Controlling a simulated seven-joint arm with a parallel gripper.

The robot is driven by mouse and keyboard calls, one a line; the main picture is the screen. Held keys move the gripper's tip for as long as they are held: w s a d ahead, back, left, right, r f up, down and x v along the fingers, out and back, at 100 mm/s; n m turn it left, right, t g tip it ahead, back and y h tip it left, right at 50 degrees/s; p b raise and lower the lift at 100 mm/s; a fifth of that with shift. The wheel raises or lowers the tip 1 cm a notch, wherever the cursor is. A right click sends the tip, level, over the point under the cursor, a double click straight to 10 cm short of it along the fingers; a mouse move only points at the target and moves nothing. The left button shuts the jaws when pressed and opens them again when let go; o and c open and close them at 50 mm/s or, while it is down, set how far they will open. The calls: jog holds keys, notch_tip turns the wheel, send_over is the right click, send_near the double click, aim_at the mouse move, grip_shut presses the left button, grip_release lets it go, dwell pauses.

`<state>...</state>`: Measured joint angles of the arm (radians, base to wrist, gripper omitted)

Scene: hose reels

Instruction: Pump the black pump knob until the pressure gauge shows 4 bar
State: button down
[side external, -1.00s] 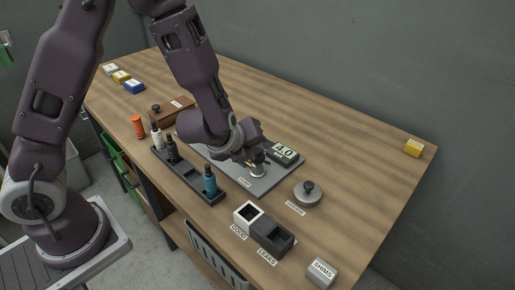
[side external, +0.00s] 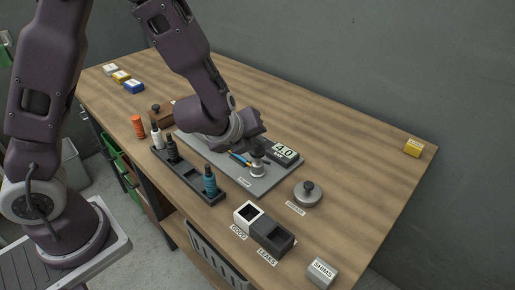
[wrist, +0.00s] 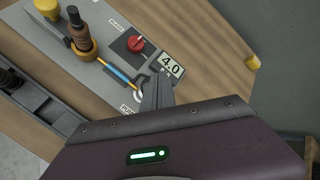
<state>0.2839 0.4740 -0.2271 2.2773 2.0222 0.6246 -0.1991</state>
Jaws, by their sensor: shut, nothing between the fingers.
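The black pump knob (side external: 258,152) stands up on its pale round pump base on the grey board, beside the PUMP label. The pressure gauge (side external: 284,153) is just behind it; its display also shows in the wrist view (wrist: 171,66) and reads 4.0. My gripper (wrist: 159,88) is shut and empty, with its dark fingers over the pump in the wrist view. They hide the knob there, leaving part of the pale base in sight. In the side view the hand is just above and behind the knob; I cannot tell whether they touch.
A blue hose piece (wrist: 117,74), a yellow holder with a brown-topped fitting (wrist: 80,38) and a red knob (wrist: 136,43) are on the board.

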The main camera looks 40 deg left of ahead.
aim_at(253, 151)
jog(key=shift+r, duration=0.35)
jog(key=shift+r, duration=2.5)
jog(key=shift+s+a+r, duration=0.1)
jog(key=shift+a+r, duration=0.1)
jog(key=shift+r, duration=0.05)
jog(key=s+a+r+n+g+y, duration=0.15)
jog(key=s+a+r+n, duration=0.25)
jog(key=s+n, duration=0.5)
jog(key=s+a+r+n+g, duration=0.2)
jog(key=s+a+r+n, duration=0.2)
jog(key=s+n, duration=0.5)
jog(key=s+d+n+h, duration=0.3)
jog(key=s+d+n, duration=0.3)
jog(key=s+d, duration=0.1)
jog(key=shift+s+r+n, duration=0.25)
jog(key=shift+s+n, duration=0.05)
jog(key=shift+s, duration=0.05)
